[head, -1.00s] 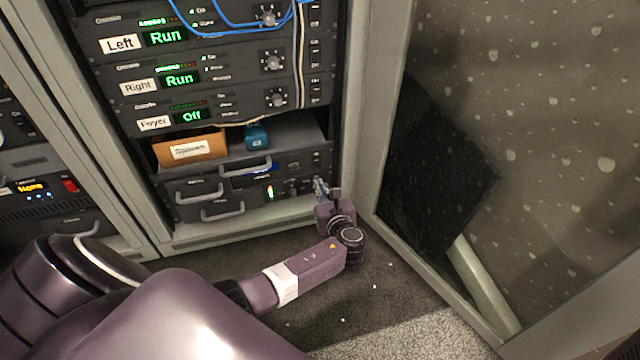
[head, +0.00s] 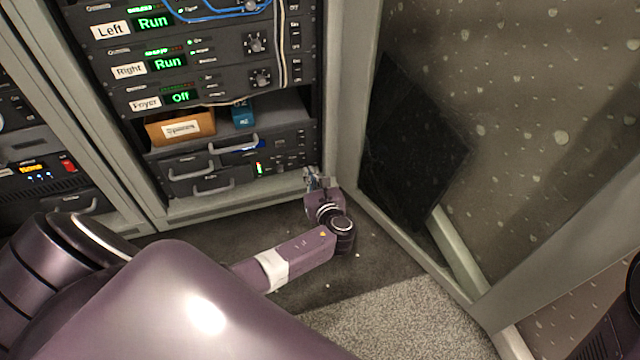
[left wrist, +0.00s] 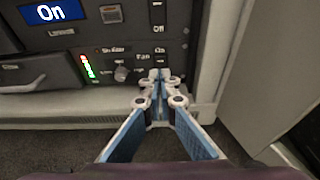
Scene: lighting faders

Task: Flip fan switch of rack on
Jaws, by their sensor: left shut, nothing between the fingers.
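The rack (head: 330,90) stands open at the upper middle of the head view. In the left wrist view its bottom panel (left wrist: 120,62) carries a label that seems to read "Fan" (left wrist: 143,56), with "On" printed to its right. The fan switch below that "On" is mostly hidden behind my fingertips, so I cannot tell its position. My left gripper (head: 313,179) is at the rack's lower right corner. Its blue fingers (left wrist: 160,76) are shut and empty, in front of the switch; I cannot tell whether they touch it. My right gripper is not in view.
The large open door panel (head: 500,120) stands to the right of the rack. Above are units labelled Left, Right and Foyer, and a shelf with an orange box (head: 180,127) and a blue object (head: 242,115). Drawer handles (head: 213,187) stick out left of my gripper.

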